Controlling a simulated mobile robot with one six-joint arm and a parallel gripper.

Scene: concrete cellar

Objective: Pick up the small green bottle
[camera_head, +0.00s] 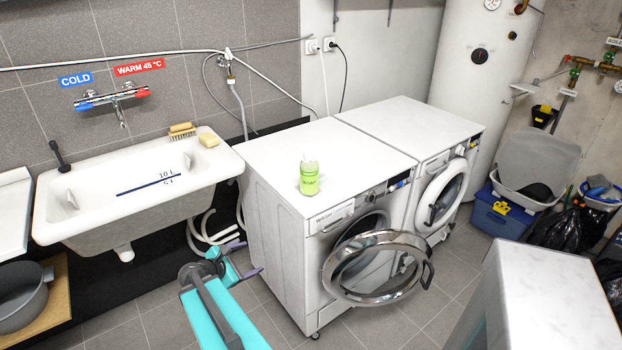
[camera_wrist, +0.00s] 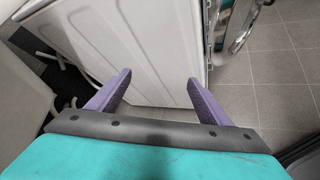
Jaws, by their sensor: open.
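The small green bottle (camera_head: 309,178) stands upright on top of the left washing machine (camera_head: 270,160), near its front edge. It has a pale top and a light green body with a label. My gripper (camera_head: 250,259) is low in front of the sink side of that machine, below its top and to the left of the bottle. In the wrist view my gripper (camera_wrist: 158,88) has its two purple fingers spread apart with nothing between them. The machine's white side panel (camera_wrist: 140,45) fills the wrist view beyond the fingers. The bottle is not visible in the wrist view.
The left machine's round door (camera_head: 375,267) hangs open into the floor space. A second machine (camera_head: 410,125) stands right of it. A white sink (camera_head: 135,190) is on the left wall. A white surface (camera_head: 550,295) stands at lower right. The machine top around the bottle is clear.

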